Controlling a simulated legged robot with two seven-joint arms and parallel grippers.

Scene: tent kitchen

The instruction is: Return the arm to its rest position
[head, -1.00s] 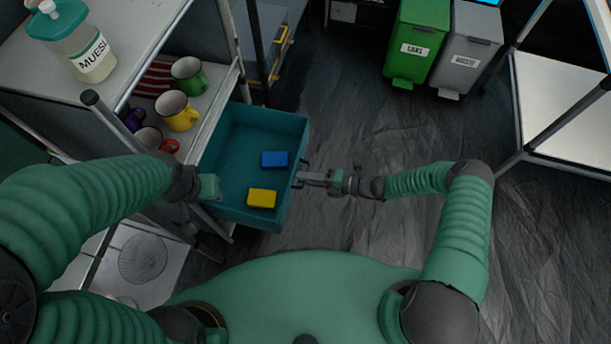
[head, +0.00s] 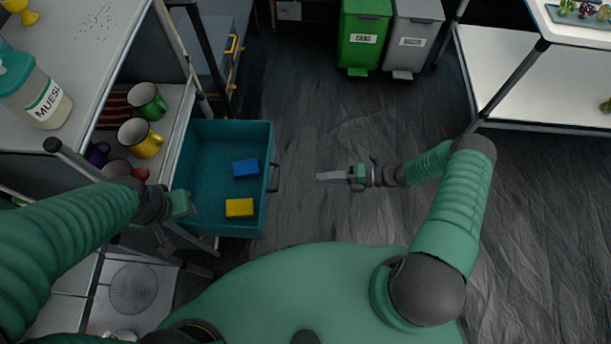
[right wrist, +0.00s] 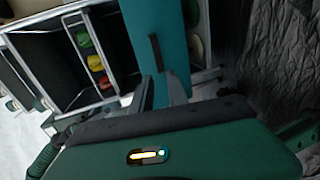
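My right gripper (head: 322,176) is over the dark floor, to the right of the open teal drawer (head: 262,225) and apart from its dark handle (head: 274,178). In the right wrist view, the two fingers (right wrist: 160,90) stand apart with nothing between them. The drawer handle (right wrist: 155,52) and teal front (right wrist: 172,30) show beyond them. My left gripper (head: 180,210) is at the drawer's left side by the shelf; its fingers are too unclear to read.
A blue block (head: 246,168) and a yellow block (head: 240,208) lie in the drawer. Mugs, including a green one (head: 147,101) and a yellow one (head: 141,138), stand on the left shelf. Green (head: 362,40) and grey (head: 411,42) bins stand behind. The floor right of the drawer is clear.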

